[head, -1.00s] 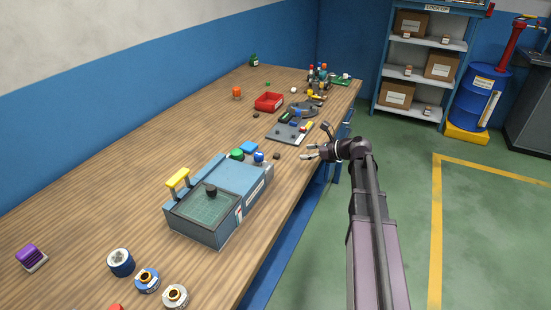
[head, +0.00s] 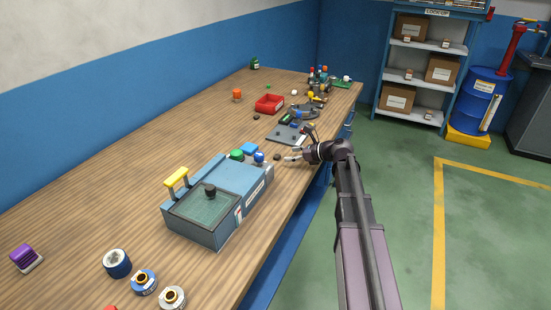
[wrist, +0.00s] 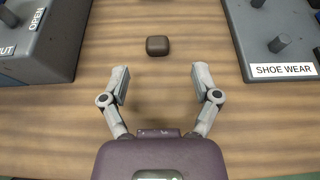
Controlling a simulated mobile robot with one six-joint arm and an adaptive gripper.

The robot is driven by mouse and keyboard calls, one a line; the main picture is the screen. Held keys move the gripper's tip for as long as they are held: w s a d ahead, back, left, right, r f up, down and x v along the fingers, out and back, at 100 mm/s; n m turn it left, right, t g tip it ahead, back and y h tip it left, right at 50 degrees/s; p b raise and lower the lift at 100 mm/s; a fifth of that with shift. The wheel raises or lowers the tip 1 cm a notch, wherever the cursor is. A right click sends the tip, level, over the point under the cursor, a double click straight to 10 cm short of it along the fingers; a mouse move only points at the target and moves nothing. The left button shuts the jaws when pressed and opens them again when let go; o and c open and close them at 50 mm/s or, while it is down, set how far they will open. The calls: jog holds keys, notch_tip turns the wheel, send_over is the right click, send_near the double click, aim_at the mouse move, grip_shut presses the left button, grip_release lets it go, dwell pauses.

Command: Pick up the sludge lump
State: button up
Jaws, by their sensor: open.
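A small dark brown lump (head: 277,157), which looks like the sludge lump, lies on the wooden bench near its front edge. It also shows in the wrist view as a rounded dark block (wrist: 157,46), at the top centre. My gripper (head: 291,154) is just right of the lump in the head view, low over the bench. In the wrist view my gripper (wrist: 160,82) is open and empty, its two fingers spread. The lump is beyond the fingertips, roughly in line with the gap between them, and apart from them.
A blue-grey machine with a yellow handle (head: 176,176) stands left of the lump. A grey plate labelled SHOE WEAR (wrist: 277,50) with pegs is on the other side. A blue ball (head: 259,157) sits close by. Another dark lump (head: 256,116) lies farther back, near a red tray (head: 269,104).

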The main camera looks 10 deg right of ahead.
aim_at(279, 156)
jog(key=shift+b+x, duration=0.8)
jog(key=shift+x, duration=1.6)
jog(key=shift+s, duration=0.1)
jog(key=c, duration=0.9)
jog(key=shift+o, duration=0.2)
